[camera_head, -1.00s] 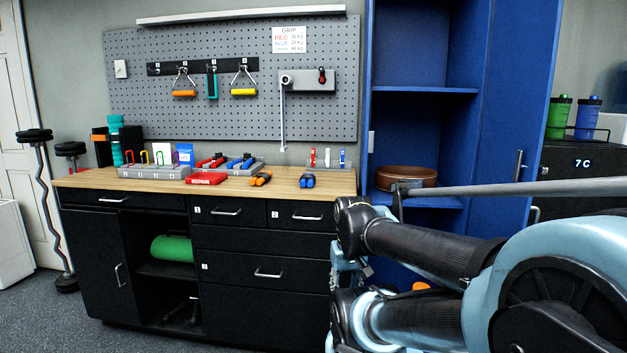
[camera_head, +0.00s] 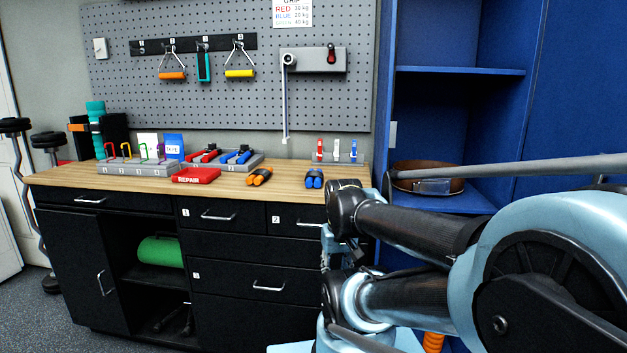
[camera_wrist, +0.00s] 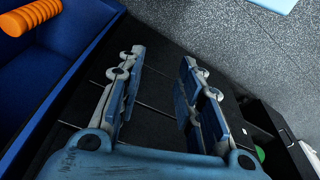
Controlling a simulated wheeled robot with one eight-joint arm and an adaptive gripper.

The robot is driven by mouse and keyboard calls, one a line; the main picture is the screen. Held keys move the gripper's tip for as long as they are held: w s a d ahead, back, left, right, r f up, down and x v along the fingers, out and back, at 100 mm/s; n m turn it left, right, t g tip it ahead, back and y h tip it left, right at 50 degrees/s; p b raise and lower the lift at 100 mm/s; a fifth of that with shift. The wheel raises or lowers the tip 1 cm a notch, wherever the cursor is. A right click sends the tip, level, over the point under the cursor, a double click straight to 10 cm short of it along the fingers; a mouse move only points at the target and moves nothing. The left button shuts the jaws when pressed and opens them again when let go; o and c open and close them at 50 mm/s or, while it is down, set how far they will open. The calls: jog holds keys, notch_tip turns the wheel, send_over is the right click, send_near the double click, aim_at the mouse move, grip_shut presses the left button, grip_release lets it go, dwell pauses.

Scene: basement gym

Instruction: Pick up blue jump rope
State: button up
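A small blue and black bundle (camera_head: 314,178) lies on the wooden bench top near its front edge, right of an orange and black one (camera_head: 259,177). I take the blue bundle for the jump rope, but its form is too small to be sure. My gripper (camera_wrist: 162,58) is open in the wrist view, its two blue-grey fingers apart with nothing between them. Black cabinet fronts show behind the fingers. The jump rope is not seen in the wrist view. In the head view my arm is low at the bench's right end, apart from the bundle.
The workbench (camera_head: 90,182) holds a red REPAIR tray (camera_head: 196,176), red and blue hand grips and a grey stand (camera_head: 336,157) with small clips. A blue locker (camera_head: 460,71) stands at right with a brown coil (camera_head: 428,176). An orange ribbed object (camera_wrist: 30,17) is at the wrist view's upper left.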

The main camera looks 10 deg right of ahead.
jog(key=o, duration=0.4)
jog(key=shift+r, duration=0.1)
jog(key=o, duration=0.7)
notch_tip(320, 180, up, 3)
jog(key=shift+w+a+f, duration=0.1)
jog(key=shift+f, duration=0.1)
notch_tip(320, 180, up, 32)
jog(key=m+g, duration=0.2)
jog(key=m, duration=0.1)
send_over(314, 172)
notch_tip(314, 172, down, 18)
jog(key=shift+r, duration=0.25)
